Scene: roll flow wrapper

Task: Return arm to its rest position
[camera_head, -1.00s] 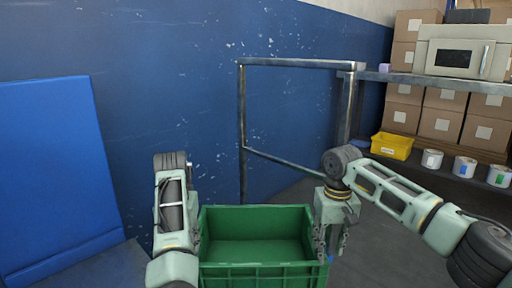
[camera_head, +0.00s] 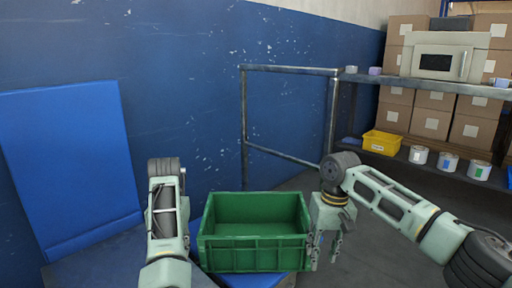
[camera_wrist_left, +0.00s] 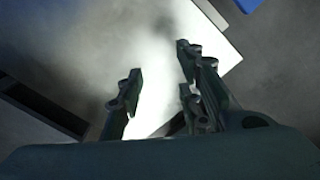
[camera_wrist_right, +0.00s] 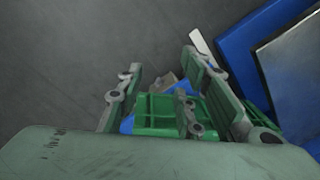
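My right arm reaches in from the right in the head view. Its gripper (camera_head: 325,248) hangs fingers down beside the right wall of a green crate (camera_head: 254,258). In the right wrist view the right gripper (camera_wrist_right: 160,78) has its fingers apart and nothing between them; the crate (camera_wrist_right: 160,112) shows beyond them. My left arm stands at the left of the crate in the head view, and its gripper is hidden there. In the left wrist view the left gripper (camera_wrist_left: 156,78) has its fingers apart and empty, above a bright surface. The crate looks empty.
The crate stands on a blue surface (camera_head: 243,281). A blue panel (camera_head: 72,165) leans at the left. A metal rail frame (camera_head: 290,70) stands behind. At the right, a shelf holds a microwave (camera_head: 440,62), a yellow bin (camera_head: 381,144), several cans and boxes.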

